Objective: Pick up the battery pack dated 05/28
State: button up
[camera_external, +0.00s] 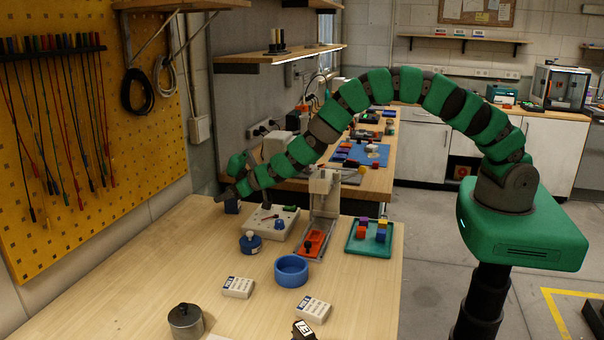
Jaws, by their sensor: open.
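Two small white blocks with blue and dark markings lie on the wooden bench: one left of centre (238,287) and one nearer the front (313,310). A dark object with a white label (303,328) is cut off by the bottom edge. I cannot read the date 05/28 on any of them, nor tell for sure which is a battery pack. My gripper (222,197) is open at the end of the green arm, low over the far left of the bench. It is apart from the white blocks. A dark blue block (232,206) shows close beside it.
A metal pot (186,321) is at front left. A press-like stand (320,205) with an orange tray (313,243) and a green tray (357,245) of coloured cubes stand behind. The left front is mostly clear.

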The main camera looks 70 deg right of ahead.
jog(key=shift+w+f, duration=0.2)
jog(key=shift+w, duration=0.05)
jog(key=c, duration=1.2)
jog(key=shift+o, duration=0.2)
jog(key=shift+r, duration=0.15)
